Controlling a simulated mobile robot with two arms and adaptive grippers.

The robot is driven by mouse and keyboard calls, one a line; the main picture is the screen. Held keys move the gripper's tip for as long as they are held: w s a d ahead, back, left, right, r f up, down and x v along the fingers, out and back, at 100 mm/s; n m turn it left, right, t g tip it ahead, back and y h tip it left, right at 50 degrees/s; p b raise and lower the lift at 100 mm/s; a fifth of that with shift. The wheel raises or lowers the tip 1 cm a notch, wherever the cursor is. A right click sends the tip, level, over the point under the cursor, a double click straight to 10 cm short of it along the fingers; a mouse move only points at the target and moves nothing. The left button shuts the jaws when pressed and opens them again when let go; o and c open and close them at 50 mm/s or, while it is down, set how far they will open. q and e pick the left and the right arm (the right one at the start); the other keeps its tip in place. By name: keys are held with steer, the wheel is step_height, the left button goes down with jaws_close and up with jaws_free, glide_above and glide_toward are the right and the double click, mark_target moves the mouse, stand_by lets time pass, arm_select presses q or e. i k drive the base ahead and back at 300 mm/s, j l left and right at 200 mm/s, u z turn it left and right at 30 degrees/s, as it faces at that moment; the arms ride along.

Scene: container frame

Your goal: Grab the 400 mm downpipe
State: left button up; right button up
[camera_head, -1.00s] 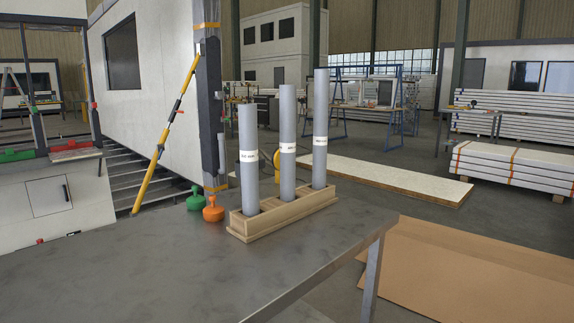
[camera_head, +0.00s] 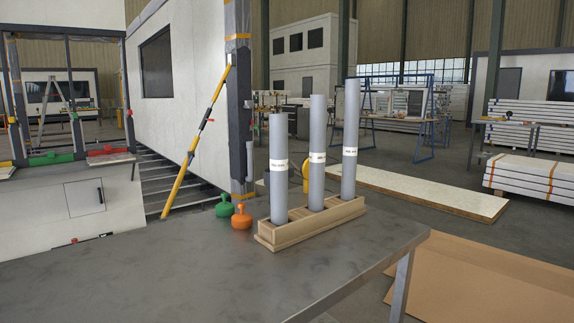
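Three grey downpipes stand upright in a wooden rack (camera_head: 312,231) on the dark metal table (camera_head: 180,273). The left pipe (camera_head: 278,197) is the shortest. The middle pipe (camera_head: 317,135) is taller, and the right pipe (camera_head: 350,118) rises highest in the picture. Each has a white label band around its middle, but the print is too small to read, so I cannot tell which is the 400 mm one. The lower ends are hidden in the rack. Neither of my grippers is in view.
A green knobbed object (camera_head: 223,207) and an orange one (camera_head: 241,217) stand just left of the rack. The table's front and left are clear. A yellow-black brace (camera_head: 190,150) leans on a post behind. Brown sheets (camera_head: 470,275) lie on the floor at right.

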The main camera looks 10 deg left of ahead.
mark_target(318, 102)
steer(key=i+l+u, duration=0.25)
steer(key=l, duration=0.3)
steer(key=i+l+u, duration=0.25)
steer(key=l, duration=0.3)
steer(key=l+u, duration=0.25)
steer(key=l, duration=0.3)
steer(key=i+l+u, duration=0.1)
steer(key=l+u, duration=0.15)
steer(key=l, duration=0.35)
steer(key=j+z, duration=0.1)
steer(key=j, duration=1.25)
